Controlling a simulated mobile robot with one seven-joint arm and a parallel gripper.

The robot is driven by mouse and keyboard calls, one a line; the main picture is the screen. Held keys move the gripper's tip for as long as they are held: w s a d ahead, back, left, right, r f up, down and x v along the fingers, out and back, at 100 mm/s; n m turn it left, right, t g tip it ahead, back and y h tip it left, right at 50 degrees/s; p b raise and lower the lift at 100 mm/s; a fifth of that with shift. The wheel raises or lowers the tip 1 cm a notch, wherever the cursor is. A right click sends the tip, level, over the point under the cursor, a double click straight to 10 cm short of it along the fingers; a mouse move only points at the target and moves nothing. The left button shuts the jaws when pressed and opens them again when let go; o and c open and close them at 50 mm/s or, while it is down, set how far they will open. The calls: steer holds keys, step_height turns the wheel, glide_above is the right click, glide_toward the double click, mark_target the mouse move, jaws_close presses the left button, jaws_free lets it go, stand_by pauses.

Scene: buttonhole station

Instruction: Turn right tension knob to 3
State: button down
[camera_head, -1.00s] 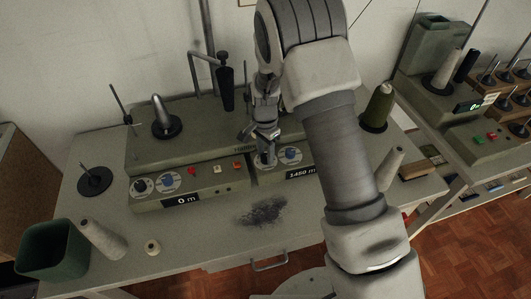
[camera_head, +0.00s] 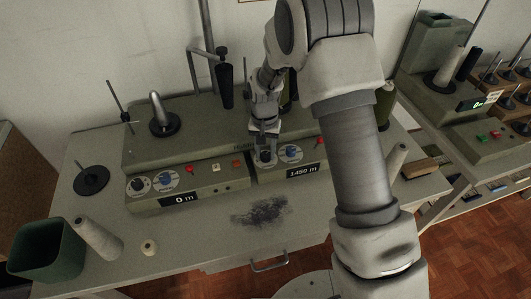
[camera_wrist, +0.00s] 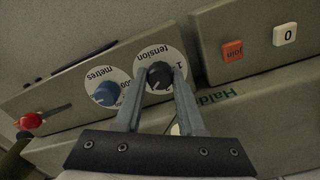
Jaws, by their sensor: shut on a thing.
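The right tension knob (camera_wrist: 159,76) is black with a pale pointer mark. It sits on a white dial marked "tension" in the wrist view, and a "1" shows by its edge. My gripper (camera_wrist: 158,78) is shut on this knob, one finger on each side. In the head view my gripper (camera_head: 265,153) reaches down to the right front panel, where it partly covers the knob. The blue metres knob (camera_wrist: 107,93) is beside it, apart from the fingers. Much of the tension scale is hidden by the fingers and knob, so I cannot tell the setting.
The right display (camera_head: 303,171) reads 1450 m. A green bin (camera_head: 45,250) and cones stand on the table.

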mark_target(265, 155)
steer(key=n+b, duration=0.1)
steer(key=n, duration=0.9)
steer(key=shift+n, duration=0.3)
stand_by(0.4)
steer(key=c, duration=0.5)
jaws_free()
steer(key=shift+r, duration=0.15)
step_height(265, 155, up, 17)
steer(key=p, duration=0.1)
steer(key=shift+s, duration=0.15)
steer(key=shift+r, duration=0.15)
